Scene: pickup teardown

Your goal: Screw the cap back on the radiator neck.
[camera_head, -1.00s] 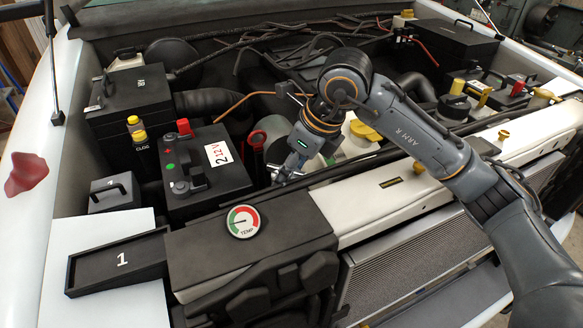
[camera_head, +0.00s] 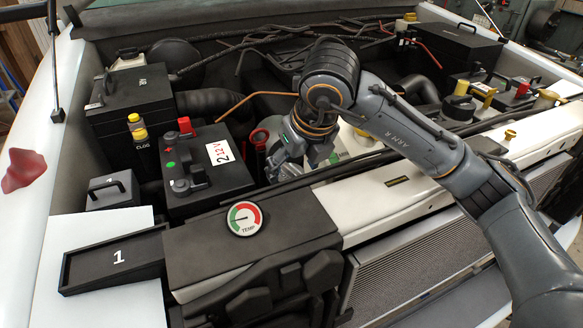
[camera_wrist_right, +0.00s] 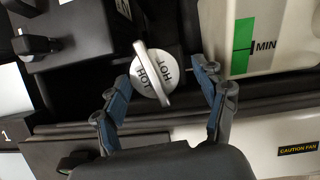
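A silver round cap with a raised grip bar and the word HOT (camera_wrist_right: 151,77) shows in the right wrist view, between my right gripper's fingers. My right gripper (camera_wrist_right: 164,86) is open around the cap; the left finger is close to its rim, and a small gap shows at the right finger. In the head view my right gripper (camera_head: 286,168) is low behind the front crossmember, right of the 12 V battery. The radiator neck is hidden; I cannot tell whether the cap is seated on it. My left gripper is not in view.
The battery (camera_head: 205,170) stands close left of the gripper. A white tank with a green MIN mark (camera_wrist_right: 252,40) is close on its other side. The black cover with the TEMP gauge (camera_head: 244,218) is in front. A tray marked 1 (camera_head: 118,258) lies at the front left.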

